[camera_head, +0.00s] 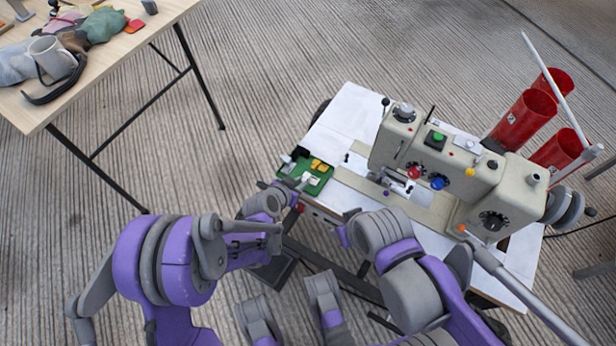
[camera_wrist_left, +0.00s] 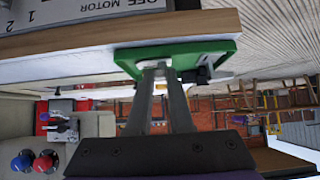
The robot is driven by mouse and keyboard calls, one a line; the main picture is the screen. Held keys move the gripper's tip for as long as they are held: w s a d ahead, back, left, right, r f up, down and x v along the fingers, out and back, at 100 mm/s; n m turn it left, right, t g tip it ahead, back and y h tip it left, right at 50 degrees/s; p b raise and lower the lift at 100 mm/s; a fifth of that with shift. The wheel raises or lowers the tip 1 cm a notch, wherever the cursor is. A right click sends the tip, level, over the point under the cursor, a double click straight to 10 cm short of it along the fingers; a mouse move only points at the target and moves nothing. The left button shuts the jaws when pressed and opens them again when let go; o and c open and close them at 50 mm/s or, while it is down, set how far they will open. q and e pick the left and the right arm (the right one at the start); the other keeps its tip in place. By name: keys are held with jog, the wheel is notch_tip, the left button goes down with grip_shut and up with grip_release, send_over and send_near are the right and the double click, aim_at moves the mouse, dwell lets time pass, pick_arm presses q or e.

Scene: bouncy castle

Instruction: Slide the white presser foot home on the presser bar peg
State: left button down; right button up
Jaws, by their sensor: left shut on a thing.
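The green tray (camera_head: 316,184) lies at the left end of the white machine table; it also fills the upper middle of the left wrist view (camera_wrist_left: 205,48). My left gripper (camera_head: 302,182) is at the tray, shut on a small white piece that looks like the presser foot (camera_head: 306,176). In the left wrist view its fingers (camera_wrist_left: 164,72) meet at the tray and largely hide the piece. The sewing machine (camera_head: 425,150) stands to the right; its needle area (camera_head: 398,184) is small, and the peg cannot be made out. My right gripper (camera_head: 350,214) is near the table's front edge, mostly hidden by its own arm.
Yellow and dark small pieces (camera_head: 319,164) also lie in the tray. White tabletop (camera_head: 350,112) is clear behind it. A wooden table (camera_head: 110,50) with cloths and a mug is at the upper left.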

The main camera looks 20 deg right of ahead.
pick_arm(q)
jog(key=shift+r, duration=0.15)
jog(key=shift+r+p, duration=0.7)
jog(key=shift+r, duration=0.3)
jog(key=shift+r, duration=0.1)
jog(key=shift+r+p, duration=1.15)
jog(key=shift+r, duration=0.75)
